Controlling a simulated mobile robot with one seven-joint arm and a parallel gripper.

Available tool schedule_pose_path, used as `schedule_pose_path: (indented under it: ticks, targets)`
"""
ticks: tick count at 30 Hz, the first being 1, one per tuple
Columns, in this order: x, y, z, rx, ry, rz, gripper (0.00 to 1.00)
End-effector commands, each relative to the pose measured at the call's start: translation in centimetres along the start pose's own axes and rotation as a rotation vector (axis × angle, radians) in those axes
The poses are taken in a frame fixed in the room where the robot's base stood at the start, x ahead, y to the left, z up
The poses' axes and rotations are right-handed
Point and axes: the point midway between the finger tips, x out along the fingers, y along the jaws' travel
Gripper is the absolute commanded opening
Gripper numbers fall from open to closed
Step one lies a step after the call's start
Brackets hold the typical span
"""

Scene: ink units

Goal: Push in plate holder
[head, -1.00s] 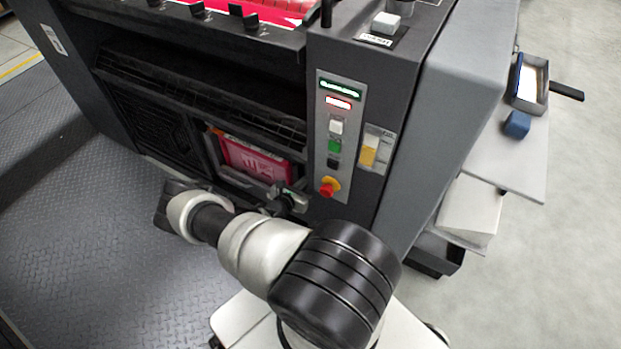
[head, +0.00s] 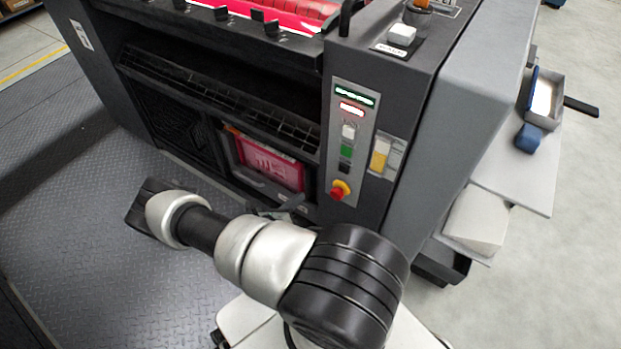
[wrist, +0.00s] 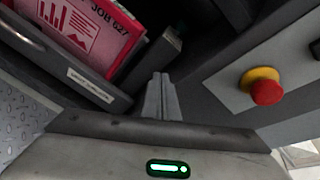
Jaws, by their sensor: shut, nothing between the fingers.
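The plate holder is a dark grey tray (wrist: 60,67) with a white label and a metal handle bar at the upper left in the wrist view. A pink-red sheet (wrist: 80,28) marked "JOB 627" stands in it. In the head view the holder (head: 240,176) sits in the low bay of the dark press, with the pink sheet (head: 272,165) showing. My gripper (wrist: 161,82) is shut and empty, its fingertips close to the holder's right end in the wrist view. I cannot tell if they touch it. In the head view my arm mostly hides the gripper.
The press's control panel (head: 353,130) is right of the bay, with a red emergency button (head: 339,190) on a yellow base, also close right of my fingers in the wrist view (wrist: 267,92). A side shelf (head: 520,185) projects at the right. The tread-plate floor (head: 80,225) at left is clear.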

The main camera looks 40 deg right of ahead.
Motion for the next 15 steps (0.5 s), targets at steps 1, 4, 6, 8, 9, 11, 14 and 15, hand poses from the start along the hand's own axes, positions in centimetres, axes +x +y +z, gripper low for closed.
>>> schedule_pose_path:
  ticks: [1,4,6,8,9,11,14,15]
  targets:
    - [0.1,0.4,0.2,-0.138,0.002,-0.001,0.00]
    - [0.0,0.9,0.8,-0.427,0.001,-0.001,0.00]
    - [-0.1,1.2,1.2,-0.602,0.001,0.000,0.00]
    - [-0.1,1.4,1.6,-0.729,-0.001,-0.001,0.00]
    - [-0.1,1.5,1.7,-0.800,-0.001,-0.001,0.00]
    - [-0.1,1.7,2.0,-0.883,-0.003,-0.001,0.00]
    - [-0.1,1.8,2.2,-0.964,-0.005,-0.002,0.00]
    - [0.1,1.8,2.2,-0.981,-0.005,-0.003,0.00]
